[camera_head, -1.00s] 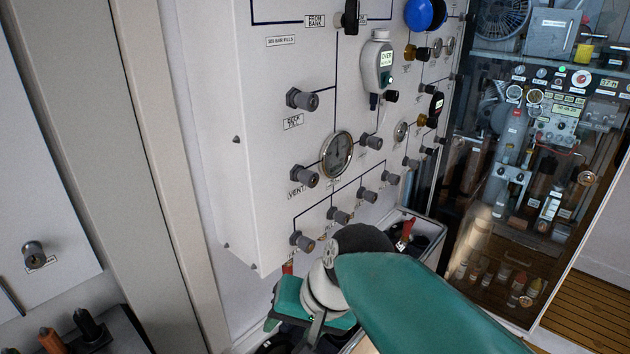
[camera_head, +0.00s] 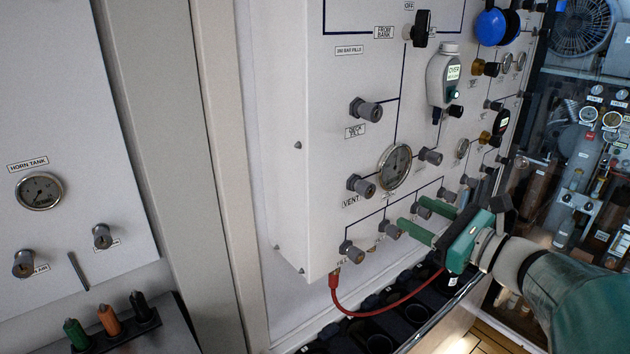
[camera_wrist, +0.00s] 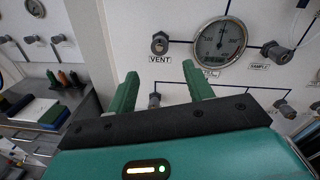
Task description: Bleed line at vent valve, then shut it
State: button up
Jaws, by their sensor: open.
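The vent valve (camera_head: 361,185) is a grey knob on the white fill panel, above a VENT label and left of a round gauge (camera_head: 395,167). In the wrist view the vent valve (camera_wrist: 160,43) is above and beyond my fingers, with the same gauge (camera_wrist: 220,42) to its right. My gripper (camera_head: 408,230) has two green fingers, open and empty. In the head view it is to the right of and below the vent valve, in front of the lower row of knobs, apart from the vent valve. The knob's marking is too small to read.
A red hose (camera_head: 385,311) loops from a fitting below the panel to near my gripper. Dark bins (camera_head: 415,312) stand under the panel. At left are a HORN TANK gauge (camera_head: 39,190) and coloured-handled tools (camera_head: 109,318). A digital device (camera_head: 441,80) reads OVER.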

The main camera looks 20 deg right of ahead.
aim_at(370, 192)
jog(key=x, duration=1.1)
jog(key=shift+w+a, duration=0.15)
jog(key=shift+w, duration=0.1)
jog(key=c, duration=1)
jog(key=shift+n, duration=0.5)
jog(key=n, duration=0.5)
jog(key=shift+n, duration=0.3)
jog(key=n, duration=0.6)
jog(key=shift+n+h, duration=0.4)
jog(key=n, duration=1.2)
jog(key=shift+f+h, duration=0.1)
jog(key=shift+h, duration=0.3)
jog(key=shift+n, duration=0.3)
